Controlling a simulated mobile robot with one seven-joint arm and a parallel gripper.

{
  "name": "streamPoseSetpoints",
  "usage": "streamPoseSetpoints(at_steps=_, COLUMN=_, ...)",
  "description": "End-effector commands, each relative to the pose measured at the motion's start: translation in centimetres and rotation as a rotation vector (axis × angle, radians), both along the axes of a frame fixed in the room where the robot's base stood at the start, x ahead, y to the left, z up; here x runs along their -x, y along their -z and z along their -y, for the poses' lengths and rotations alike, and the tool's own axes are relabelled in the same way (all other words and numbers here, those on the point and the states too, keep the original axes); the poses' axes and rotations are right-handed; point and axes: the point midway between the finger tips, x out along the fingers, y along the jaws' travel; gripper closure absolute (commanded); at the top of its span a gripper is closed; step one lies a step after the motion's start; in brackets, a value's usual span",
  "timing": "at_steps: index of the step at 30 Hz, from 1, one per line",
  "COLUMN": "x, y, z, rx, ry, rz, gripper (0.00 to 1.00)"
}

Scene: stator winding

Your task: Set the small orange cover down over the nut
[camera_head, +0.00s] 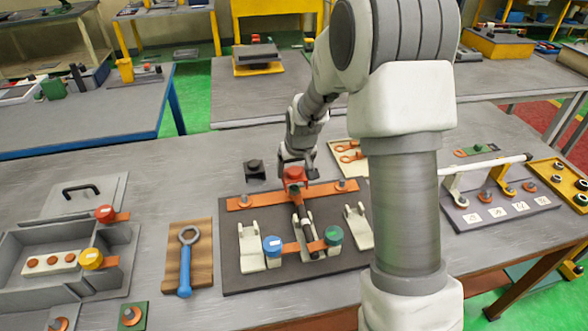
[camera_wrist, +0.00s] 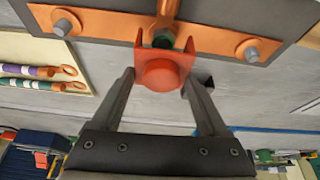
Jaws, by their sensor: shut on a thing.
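The small orange-red cover (camera_head: 295,174) is at the middle of the long copper bar (camera_head: 262,197). My gripper (camera_head: 298,164) is above it. In the wrist view the cover (camera_wrist: 165,72) is between my two fingertips (camera_wrist: 158,76), and my gripper is shut on it. The cover hides the middle of the bar, and I cannot tell whether it touches the bar. A dark green round part (camera_wrist: 163,40) shows just beyond the cover. Grey nuts stand uncovered at the bar's left end (camera_head: 243,201) and right end (camera_head: 341,184). No nut is visible under the cover.
The dark board (camera_head: 235,272) also holds white clamps, a blue cap (camera_head: 272,246) and a green cap (camera_head: 333,235). A wrench (camera_head: 187,260) lies left of it. A small black block (camera_head: 255,169) stands behind. A grey tray (camera_head: 35,290) is at far left.

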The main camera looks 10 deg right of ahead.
Motion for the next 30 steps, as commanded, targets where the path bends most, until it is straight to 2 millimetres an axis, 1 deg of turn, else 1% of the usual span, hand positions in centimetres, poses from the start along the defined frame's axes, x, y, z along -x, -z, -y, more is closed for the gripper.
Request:
streamPoseSetpoints(at_steps=8, x=0.0, y=0.1, z=0.0, rx=0.000, ry=0.000, rz=0.001, gripper=0.76)
streamPoseSetpoints(at_steps=24, x=0.0, y=1.7, z=0.0, rx=0.001, ry=0.004, rz=0.001, gripper=0.76)
streamPoseSetpoints(at_steps=30, x=0.0, y=1.7, z=0.0, rx=0.000, ry=0.004, rz=0.001, gripper=0.76)
